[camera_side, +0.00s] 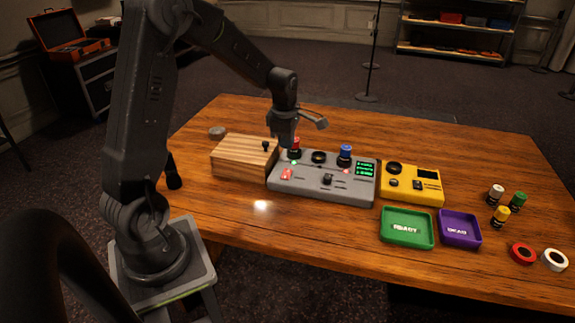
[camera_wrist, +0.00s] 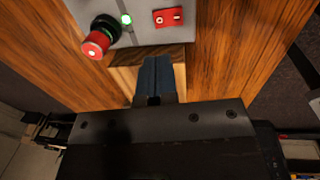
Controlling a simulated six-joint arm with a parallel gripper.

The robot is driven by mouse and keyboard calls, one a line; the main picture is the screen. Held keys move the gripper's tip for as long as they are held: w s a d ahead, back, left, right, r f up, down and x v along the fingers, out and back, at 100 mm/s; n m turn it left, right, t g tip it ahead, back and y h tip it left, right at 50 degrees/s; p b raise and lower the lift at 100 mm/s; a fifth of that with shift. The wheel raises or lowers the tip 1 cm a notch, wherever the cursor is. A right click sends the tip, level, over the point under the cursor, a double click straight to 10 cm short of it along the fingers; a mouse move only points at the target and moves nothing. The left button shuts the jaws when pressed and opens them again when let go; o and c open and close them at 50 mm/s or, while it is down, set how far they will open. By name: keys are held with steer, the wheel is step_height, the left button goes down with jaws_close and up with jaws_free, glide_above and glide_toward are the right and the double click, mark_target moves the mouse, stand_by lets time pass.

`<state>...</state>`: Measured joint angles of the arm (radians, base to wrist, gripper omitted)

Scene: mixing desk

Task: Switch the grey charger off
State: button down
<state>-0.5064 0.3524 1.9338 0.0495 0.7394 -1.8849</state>
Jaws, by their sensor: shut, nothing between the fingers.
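The grey charger (camera_side: 322,194) sits mid-table. Its red rocker switch (camera_side: 286,174) is at its front left, and shows in the wrist view (camera_wrist: 168,17) with two white marks. I cannot tell which side is pressed. A green light (camera_wrist: 126,19) is lit beside a red cell (camera_wrist: 98,42) standing in a black socket. A blue cell (camera_side: 345,152) stands in another socket, and the charger's display (camera_side: 366,168) shows green bars. My gripper (camera_wrist: 155,75) is shut and empty, above the charger's left edge and the wooden box, apart from the switch.
The wooden box (camera_side: 240,162) with a black knob adjoins the charger's left side. A yellow tester (camera_side: 425,197) stands at its right. Green (camera_side: 407,241) and purple (camera_side: 460,243) trays lie in front. Several loose cells and two rings are at the right. The table's front left is clear.

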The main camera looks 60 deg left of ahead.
mark_target(287, 174)
steer(key=f, duration=0.9)
steer(key=shift+w+a, duration=0.4)
steer(key=shift+f, duration=0.1)
steer(key=shift+f, duration=0.15)
steer(key=shift+s, duration=0.1)
steer(key=shift+s+d+r, duration=0.25)
steer(key=shift+s+d, duration=0.2)
steer(key=shift+d, duration=0.1)
step_height(287, 174, up, 14)
steer(key=s+d, duration=0.1)
stand_by(0.4)
